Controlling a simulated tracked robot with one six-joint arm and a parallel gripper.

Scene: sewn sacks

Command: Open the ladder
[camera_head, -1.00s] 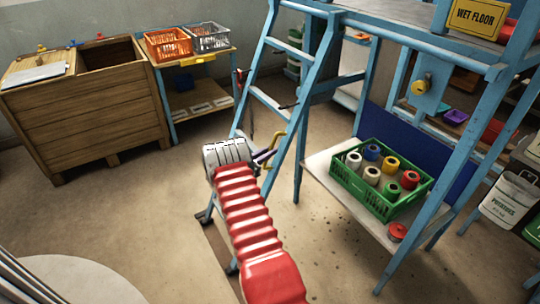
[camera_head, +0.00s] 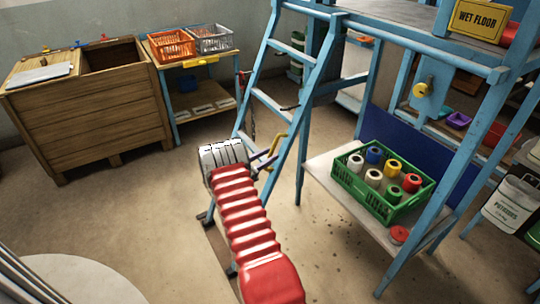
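The blue ladder (camera_head: 318,80) stands in the middle of the view, slanting up to the blue raised platform (camera_head: 420,32). Its rungs show on the left side, and its lower part is partly hidden behind my arm. My gripper (camera_head: 266,160) is at the end of my red ribbed arm, close to the ladder's lower part. Its small dark fingers lie beside a yellow bent handle (camera_head: 277,147) at the ladder. I cannot tell whether they touch it or whether they are open or shut.
A green crate (camera_head: 385,205) with several spools sits on a low shelf at right. A wooden bin (camera_head: 100,120) and a small table with an orange basket (camera_head: 170,44) and a grey basket (camera_head: 207,38) stand back left.

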